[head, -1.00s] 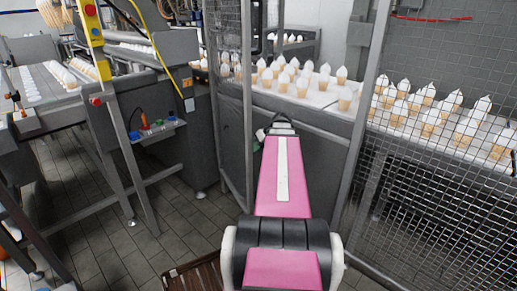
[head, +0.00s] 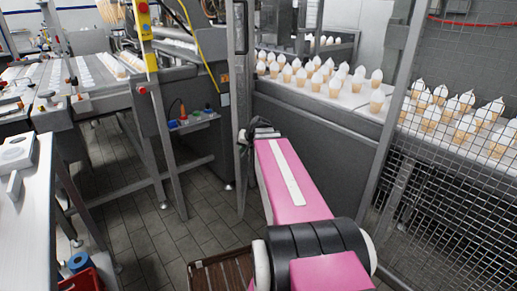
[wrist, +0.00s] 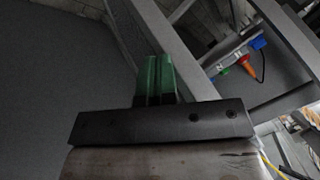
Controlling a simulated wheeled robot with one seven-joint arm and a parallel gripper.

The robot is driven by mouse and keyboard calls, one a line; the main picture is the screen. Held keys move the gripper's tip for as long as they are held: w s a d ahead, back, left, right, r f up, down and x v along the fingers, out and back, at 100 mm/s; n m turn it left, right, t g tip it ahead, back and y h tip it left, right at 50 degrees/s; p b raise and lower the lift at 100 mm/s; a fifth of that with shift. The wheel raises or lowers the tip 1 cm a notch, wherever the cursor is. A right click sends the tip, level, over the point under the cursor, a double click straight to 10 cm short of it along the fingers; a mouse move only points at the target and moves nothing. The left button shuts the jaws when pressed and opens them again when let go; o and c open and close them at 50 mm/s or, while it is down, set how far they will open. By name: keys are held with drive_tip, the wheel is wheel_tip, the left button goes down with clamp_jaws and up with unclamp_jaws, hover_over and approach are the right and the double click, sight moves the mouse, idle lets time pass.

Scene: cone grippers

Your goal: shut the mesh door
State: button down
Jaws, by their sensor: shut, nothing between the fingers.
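The mesh door (head: 240,75) stands open in the head view. It is seen nearly edge-on as a narrow grey upright frame, so its mesh hardly shows. My gripper (head: 243,139) is at the end of the pink arm, in front of the lower half of the door frame. In the wrist view its green fingers (wrist: 156,76) are together with nothing between them. A grey bar runs diagonally just right of the fingers. I cannot tell whether the fingers touch the door.
A fixed mesh panel (head: 455,185) stands at the right. A conveyor with several white-topped cones (head: 335,85) lies behind the opening. A machine with a tool tray (head: 192,121) is at the left, and a white table (head: 25,230) is at the near left.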

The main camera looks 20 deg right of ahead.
drive_tip(key=w+a+m+h, duration=0.2)
drive_tip(key=w+a+m, duration=0.2)
drive_tip(key=w+a, duration=2.3)
drive_tip(key=a, duration=0.2)
drive_tip(key=shift+a+t, duration=0.35)
drive_tip(key=shift+t, duration=0.05)
drive_tip(key=a+v, duration=0.1)
drive_tip(key=v, duration=0.9)
drive_tip(key=s+d+f+n+g, duration=0.2)
drive_tip(key=s+d+f, duration=0.5)
drive_tip(key=s, duration=0.5)
drive_tip(key=s+d+f+n+g+h, duration=0.1)
drive_tip(key=s+d+f+n+g, duration=0.2)
drive_tip(key=s+d+f, duration=0.4)
drive_tip(key=s+d+f+n+g, duration=0.2)
drive_tip(key=s+d+f, duration=0.5)
drive_tip(key=s, duration=1.1)
drive_tip(key=shift+s+f, duration=0.35)
drive_tip(key=shift+f, duration=0.3)
